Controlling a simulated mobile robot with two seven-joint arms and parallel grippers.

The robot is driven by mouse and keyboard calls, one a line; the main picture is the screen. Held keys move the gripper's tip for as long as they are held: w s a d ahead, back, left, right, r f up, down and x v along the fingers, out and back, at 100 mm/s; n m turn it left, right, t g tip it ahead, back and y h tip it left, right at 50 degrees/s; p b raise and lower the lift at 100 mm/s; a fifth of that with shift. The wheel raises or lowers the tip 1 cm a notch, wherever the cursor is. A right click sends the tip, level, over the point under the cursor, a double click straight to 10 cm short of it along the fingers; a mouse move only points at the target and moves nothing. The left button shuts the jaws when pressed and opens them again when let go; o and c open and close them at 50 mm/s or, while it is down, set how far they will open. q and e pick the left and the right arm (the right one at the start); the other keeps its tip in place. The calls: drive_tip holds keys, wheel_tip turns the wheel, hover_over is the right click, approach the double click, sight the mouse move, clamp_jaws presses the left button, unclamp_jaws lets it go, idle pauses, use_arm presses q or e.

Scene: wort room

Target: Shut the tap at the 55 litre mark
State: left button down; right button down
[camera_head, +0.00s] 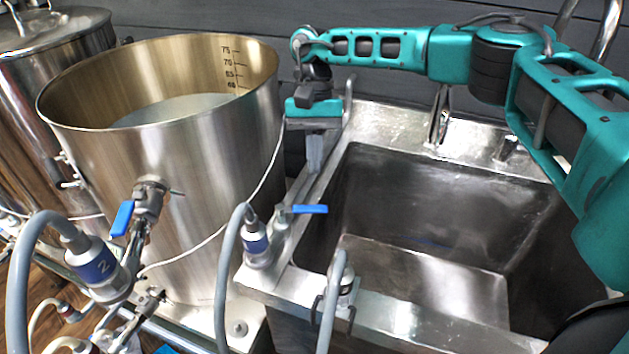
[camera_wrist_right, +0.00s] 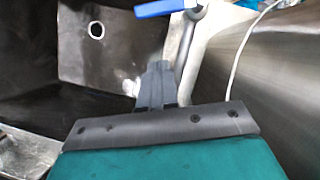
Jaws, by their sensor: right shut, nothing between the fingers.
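The pale liquid surface (camera_head: 175,110) lies just below the 60; I cannot read a 55. A tap with a blue lever (camera_head: 308,209) stands at the sink's left edge, its lever pointing right; the lever also shows in the wrist view (camera_wrist_right: 160,8). Another blue lever (camera_head: 122,218) hangs down on the kettle's front valve. My right gripper (camera_head: 314,165) is shut and empty, above and behind the sink-side tap, apart from it. My left gripper is out of view.
The steel sink (camera_head: 420,180) is empty and open, with a faucet (camera_head: 438,115) behind it. Grey hoses (camera_head: 228,260) and a thin white cord (camera_head: 212,238) run near the kettle. A second steel vessel (camera_head: 40,130) stands at the left.

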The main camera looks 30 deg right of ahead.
sight(310, 209)
drive_tip(key=shift+x, duration=1.2)
drive_tip(key=s, duration=0.1)
drive_tip(key=s+a, duration=0.1)
drive_tip(key=s+p, duration=0.1)
drive_tip(key=shift+s+a, duration=0.25)
drive_tip(key=shift+a, duration=0.1)
drive_tip(key=shift+a, duration=0.1)
